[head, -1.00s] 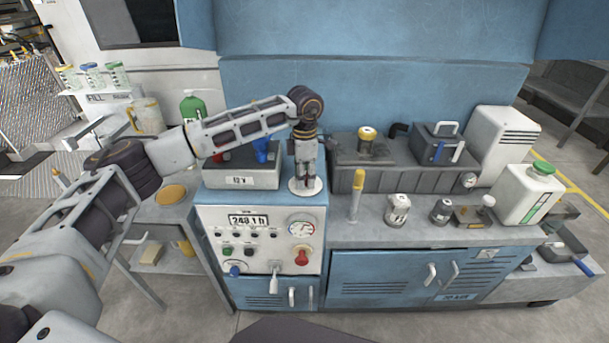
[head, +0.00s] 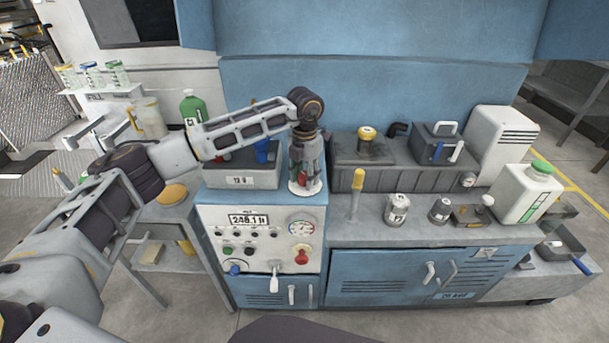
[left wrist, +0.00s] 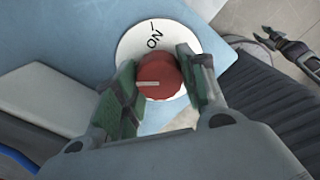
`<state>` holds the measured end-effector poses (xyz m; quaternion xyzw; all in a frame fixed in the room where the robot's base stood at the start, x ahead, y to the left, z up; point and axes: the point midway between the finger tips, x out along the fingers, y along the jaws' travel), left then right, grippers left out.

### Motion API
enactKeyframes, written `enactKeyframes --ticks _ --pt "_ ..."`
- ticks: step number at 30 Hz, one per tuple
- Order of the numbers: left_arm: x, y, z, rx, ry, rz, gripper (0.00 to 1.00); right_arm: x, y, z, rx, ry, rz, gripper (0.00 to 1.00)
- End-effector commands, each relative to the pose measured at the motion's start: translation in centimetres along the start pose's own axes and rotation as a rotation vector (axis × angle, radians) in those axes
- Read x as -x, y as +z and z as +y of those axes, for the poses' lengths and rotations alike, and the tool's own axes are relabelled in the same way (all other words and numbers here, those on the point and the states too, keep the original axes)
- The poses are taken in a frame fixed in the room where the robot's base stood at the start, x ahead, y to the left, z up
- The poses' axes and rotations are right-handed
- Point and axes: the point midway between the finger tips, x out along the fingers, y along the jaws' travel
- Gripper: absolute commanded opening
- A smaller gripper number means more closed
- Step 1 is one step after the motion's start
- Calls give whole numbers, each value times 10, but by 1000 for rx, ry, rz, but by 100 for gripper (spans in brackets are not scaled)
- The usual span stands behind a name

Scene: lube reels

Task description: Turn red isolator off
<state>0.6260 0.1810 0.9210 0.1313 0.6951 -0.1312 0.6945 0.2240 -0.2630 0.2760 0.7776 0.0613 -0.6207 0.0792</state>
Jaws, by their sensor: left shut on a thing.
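The red isolator (left wrist: 159,76) is a round knob on a white disc (left wrist: 133,45) marked ON, on top of the blue cabinet. In the left wrist view the ON mark is at the disc's top, and the pale line on the knob points left, away from it. My left gripper (left wrist: 163,84) is shut on the knob, with a finger on each side. In the head view my left gripper (head: 305,165) reaches down over the disc, and some red of the isolator shows between its fingers. A dark gripper, seemingly my right one (left wrist: 285,47), shows at the upper right.
Below the isolator, the blue cabinet's front panel has a display (head: 248,219), a gauge (head: 301,228) and another red knob (head: 302,254). A grey 12 V box (head: 240,178) stands left of the disc. A yellow-topped tool (head: 356,190) stands to the right.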

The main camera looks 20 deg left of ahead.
Motion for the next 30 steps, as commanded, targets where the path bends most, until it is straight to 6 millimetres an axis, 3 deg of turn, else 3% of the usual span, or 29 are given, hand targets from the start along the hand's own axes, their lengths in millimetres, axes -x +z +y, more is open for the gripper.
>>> enactKeyframes --ticks 9,24,25,30 --pt "2 1 0 124 0 -4 17 1 4 7 6 7 -4 40" --pt "2 1 0 148 0 -5 17 0 5 6 5 7 -6 40" --pt "2 1 0 148 0 -5 42 0 5 6 5 7 -5 40" --pt "1 1 0 147 0 -3 63 0 5 5 4 5 -5 40"
